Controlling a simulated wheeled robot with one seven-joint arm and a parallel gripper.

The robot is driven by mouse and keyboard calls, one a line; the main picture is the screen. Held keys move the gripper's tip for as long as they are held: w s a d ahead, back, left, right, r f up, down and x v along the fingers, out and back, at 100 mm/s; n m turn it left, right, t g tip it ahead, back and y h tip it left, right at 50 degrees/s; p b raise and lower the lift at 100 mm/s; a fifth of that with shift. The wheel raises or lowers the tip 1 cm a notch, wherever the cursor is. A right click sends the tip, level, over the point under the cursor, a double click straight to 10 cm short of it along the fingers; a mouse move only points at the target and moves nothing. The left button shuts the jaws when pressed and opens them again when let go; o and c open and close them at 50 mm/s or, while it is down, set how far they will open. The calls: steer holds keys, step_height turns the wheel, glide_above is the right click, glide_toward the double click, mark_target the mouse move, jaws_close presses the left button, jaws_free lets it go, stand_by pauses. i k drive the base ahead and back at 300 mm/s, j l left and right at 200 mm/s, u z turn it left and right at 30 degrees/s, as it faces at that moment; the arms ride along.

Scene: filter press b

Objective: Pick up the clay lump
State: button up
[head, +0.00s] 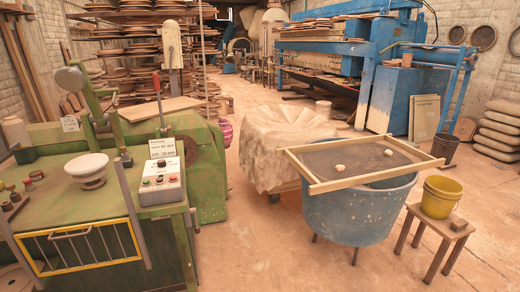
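Two small pale lumps lie apart on the dark mesh of a wood-framed sieve (315,187). One lump (340,168) is near the middle of the mesh, and the other lump (388,153) is farther back and to the right. Both look like clay, but I cannot tell which is the task's clay lump. The sieve rests across the top of a round blue tub (355,220). A small brown block (458,224) sits on a wooden stool (432,238), and its material is unclear. My gripper is not seen in the head view.
A yellow bucket (440,197) stands on the stool, right of the tub. A cloth-covered mound (285,145) is behind the tub. A green machine (80,235) with a control box (160,182) fills the left. Floor (255,265) in the front middle is clear.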

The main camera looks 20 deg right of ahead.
mark_target(340, 168)
steer(key=i, duration=1.5)
steer(key=i+j+z, duration=0.1)
steer(key=i, duration=1.4)
